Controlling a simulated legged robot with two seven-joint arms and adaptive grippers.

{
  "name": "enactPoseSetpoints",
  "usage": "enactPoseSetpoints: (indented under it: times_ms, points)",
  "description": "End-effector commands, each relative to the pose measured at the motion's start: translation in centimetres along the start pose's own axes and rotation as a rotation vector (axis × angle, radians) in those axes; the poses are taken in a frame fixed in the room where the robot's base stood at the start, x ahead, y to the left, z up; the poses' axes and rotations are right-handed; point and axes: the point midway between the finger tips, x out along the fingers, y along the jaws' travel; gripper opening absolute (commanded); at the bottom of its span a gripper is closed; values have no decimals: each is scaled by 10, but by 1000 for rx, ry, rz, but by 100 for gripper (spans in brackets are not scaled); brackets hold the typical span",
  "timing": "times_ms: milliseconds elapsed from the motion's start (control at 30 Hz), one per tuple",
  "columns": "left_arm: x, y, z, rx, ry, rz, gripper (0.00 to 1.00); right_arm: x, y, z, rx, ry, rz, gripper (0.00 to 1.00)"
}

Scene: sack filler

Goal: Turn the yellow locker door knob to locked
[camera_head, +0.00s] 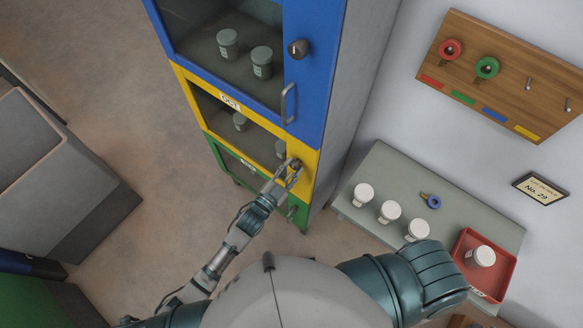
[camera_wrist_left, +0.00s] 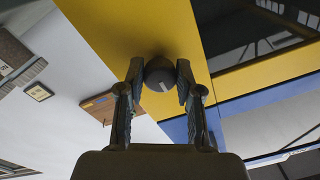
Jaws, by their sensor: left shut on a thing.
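The yellow locker door (camera_head: 309,158) is the middle one of a stacked cabinet, with a glass window on its left. My left gripper (camera_head: 291,170) is at the right side of this door, at its knob. In the left wrist view, the dark round knob (camera_wrist_left: 160,76) with a light mark on its face sits between the two fingers of my left gripper (camera_wrist_left: 160,88), which is shut on it. The knob is mostly hidden by the gripper in the head view. My right gripper is not in view.
The blue door (camera_head: 308,90) above has its own knob (camera_head: 298,48) and handle (camera_head: 287,104). The green door (camera_head: 240,165) is below. At right, a grey table (camera_head: 375,165) holds white jars, a blue-ringed key and a red tray (camera_head: 468,240). A wooden key board (camera_head: 510,60) hangs on the wall.

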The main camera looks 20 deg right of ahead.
Motion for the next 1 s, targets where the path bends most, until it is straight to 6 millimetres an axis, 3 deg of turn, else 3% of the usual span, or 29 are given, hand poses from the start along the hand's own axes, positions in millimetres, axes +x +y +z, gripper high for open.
enactPoseSetpoints:
  times_ms: [500,533,633,1000]
  points:
    - [1,-2,-2,24,6,-3,0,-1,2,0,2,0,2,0]
    - [1,-2,-2,24,6,-3,37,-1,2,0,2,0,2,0]
    - [1,-1,-2,23,5,-2,60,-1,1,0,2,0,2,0]
    - [-5,0,0,21,1,0,60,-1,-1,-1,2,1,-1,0]
